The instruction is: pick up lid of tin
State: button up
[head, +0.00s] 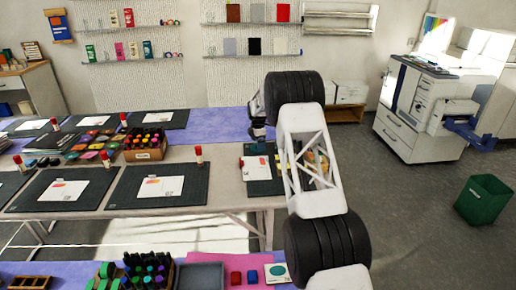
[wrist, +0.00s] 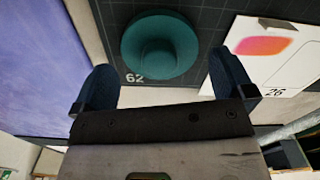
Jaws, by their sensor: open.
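A round teal object (wrist: 160,44), which looks like the tin with its lid, sits on a dark gridded cutting mat (wrist: 205,14) in the wrist view. Its outer ring and round centre show; I cannot tell where lid and tin meet. My gripper (wrist: 161,64) is open, with one dark blue finger on each side of the view and nothing between them. The teal object lies just beyond the fingertips, roughly centred between them. In the head view my gripper (head: 258,133) is over the middle table's right part, largely hidden by my arm.
A white card (wrist: 275,45) with a pink-orange patch lies right of the teal object. In the head view, a wooden box of bottles (head: 146,146) and red-capped glue sticks (head: 198,153) stand left on the table. A green bin (head: 484,200) stands on the floor.

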jog(key=shift+f, duration=1.2)
jog(key=c, duration=0.7)
jog(key=shift+r, duration=0.15)
jog(key=shift+r, duration=1.85)
jog(key=shift+s+f, duration=0.15)
jog(key=shift+s, duration=0.2)
jog(key=s, duration=0.5)
jog(key=s+r, duration=0.1)
jog(key=s, duration=0.4)
jog(key=s+d, duration=0.1)
jog(key=s, duration=0.4)
jog(key=shift+s+r, duration=0.1)
jog(key=shift+r, duration=0.1)
